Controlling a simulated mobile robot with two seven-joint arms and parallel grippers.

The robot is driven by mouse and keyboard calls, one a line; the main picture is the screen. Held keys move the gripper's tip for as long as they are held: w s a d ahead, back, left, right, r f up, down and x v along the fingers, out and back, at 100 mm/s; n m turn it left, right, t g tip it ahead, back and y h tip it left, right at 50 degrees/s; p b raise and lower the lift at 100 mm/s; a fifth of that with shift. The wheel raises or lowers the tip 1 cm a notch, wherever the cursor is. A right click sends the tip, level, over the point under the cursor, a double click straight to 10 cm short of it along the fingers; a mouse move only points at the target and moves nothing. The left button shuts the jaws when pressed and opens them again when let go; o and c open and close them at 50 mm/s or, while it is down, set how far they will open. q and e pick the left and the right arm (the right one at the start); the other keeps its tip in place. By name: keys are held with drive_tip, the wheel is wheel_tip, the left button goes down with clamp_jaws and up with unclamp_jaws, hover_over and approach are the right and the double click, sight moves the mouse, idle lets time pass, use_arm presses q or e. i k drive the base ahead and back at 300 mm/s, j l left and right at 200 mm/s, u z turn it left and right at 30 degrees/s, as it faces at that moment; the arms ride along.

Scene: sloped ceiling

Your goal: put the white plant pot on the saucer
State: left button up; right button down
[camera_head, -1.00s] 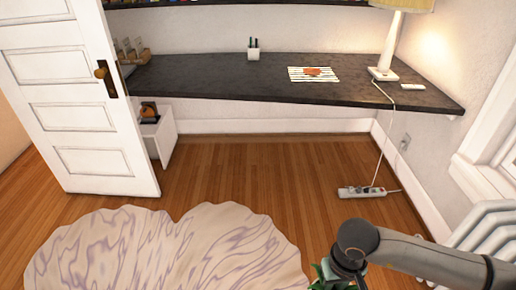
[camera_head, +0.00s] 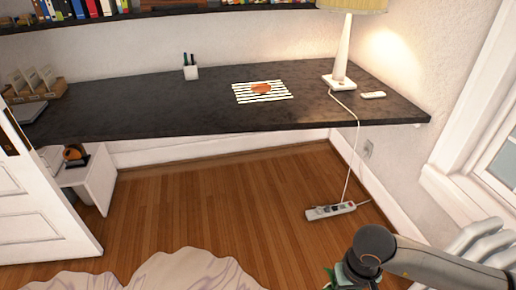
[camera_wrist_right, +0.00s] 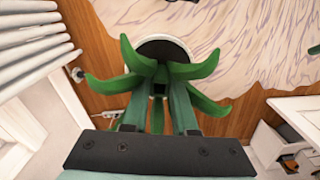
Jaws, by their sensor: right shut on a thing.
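The white plant pot (camera_wrist_right: 163,47) shows in the right wrist view as a white rim around a dark top, with green pointed leaves spreading from it. My right gripper (camera_wrist_right: 159,88) is shut on the potted plant; the leaves partly hide the grip. In the head view my right gripper (camera_head: 348,276) is at the bottom edge, with a little green beside it and the pot out of sight. The saucer (camera_head: 262,88) is a small orange-brown disc on a striped mat (camera_head: 245,98) on the dark desk, well beyond the gripper. My left gripper is not in view.
The dark desk (camera_head: 140,112) holds a lamp (camera_head: 341,55) right of the mat, a white remote-like object (camera_head: 373,95) and a pen cup (camera_head: 191,72). A power strip (camera_head: 330,211) lies on the floor. A white door (camera_head: 40,210) stands left, a radiator (camera_head: 480,243) right.

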sight(260, 89)
drive_tip(key=i+l+u, duration=0.2)
drive_tip(key=i, duration=0.25)
drive_tip(key=i+l+u, duration=0.2)
drive_tip(key=i, duration=0.2)
drive_tip(key=i+l+u, duration=0.4)
drive_tip(key=l, duration=0.2)
drive_tip(key=i+l+u, duration=0.2)
drive_tip(key=l, duration=0.15)
drive_tip(key=i+l+u, duration=0.2)
drive_tip(key=l, duration=0.15)
